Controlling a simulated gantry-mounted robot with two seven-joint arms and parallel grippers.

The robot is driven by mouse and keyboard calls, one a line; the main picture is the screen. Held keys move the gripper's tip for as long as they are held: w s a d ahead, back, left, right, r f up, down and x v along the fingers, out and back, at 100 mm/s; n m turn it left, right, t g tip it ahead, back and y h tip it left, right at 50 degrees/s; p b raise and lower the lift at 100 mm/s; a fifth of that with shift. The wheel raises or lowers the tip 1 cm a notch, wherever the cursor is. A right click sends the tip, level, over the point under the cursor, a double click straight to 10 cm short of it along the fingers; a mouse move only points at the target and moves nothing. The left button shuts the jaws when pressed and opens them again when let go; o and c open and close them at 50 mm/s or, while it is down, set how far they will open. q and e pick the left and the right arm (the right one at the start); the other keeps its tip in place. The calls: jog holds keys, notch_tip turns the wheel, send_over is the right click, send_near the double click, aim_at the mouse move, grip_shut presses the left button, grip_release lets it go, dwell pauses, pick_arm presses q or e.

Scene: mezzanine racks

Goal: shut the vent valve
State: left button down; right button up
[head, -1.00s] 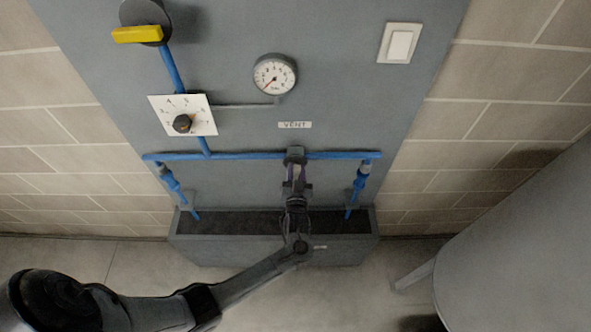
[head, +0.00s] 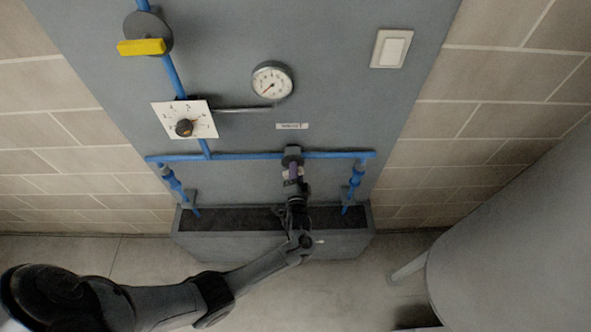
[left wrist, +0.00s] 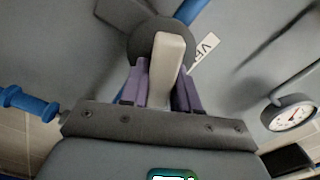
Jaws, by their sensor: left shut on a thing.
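The vent valve (head: 292,153) sits on the blue pipe below the VENT label (head: 292,126) in the head view. In the left wrist view its dark round body (left wrist: 146,38) carries a pale bar-shaped handle (left wrist: 170,62). My left gripper (head: 292,171) is at the valve, reaching up from below. In the left wrist view the purple fingers of this gripper (left wrist: 160,88) stand on either side of the handle, shut on it. The gripper hides part of the handle in the head view. My right gripper is not in view.
A yellow-handled valve (head: 141,47), a white dial plate (head: 204,121), a gauge (head: 272,81) and a light switch (head: 391,48) are on the grey panel. A trough (head: 245,245) stands below the pipe. A large grey rounded body (head: 520,240) stands at the right.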

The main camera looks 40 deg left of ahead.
pick_arm(q)
jog(key=m, duration=0.2)
jog(key=m+p, duration=0.1)
jog(key=m, duration=0.1)
jog(key=shift+w+f+m, duration=0.1)
jog(key=shift+f+m, duration=0.1)
jog(key=shift+m, duration=0.2)
dwell(0.4)
jog(key=c, duration=0.9)
grip_release()
jog(key=v, duration=1.1)
jog(key=shift+f, duration=0.1)
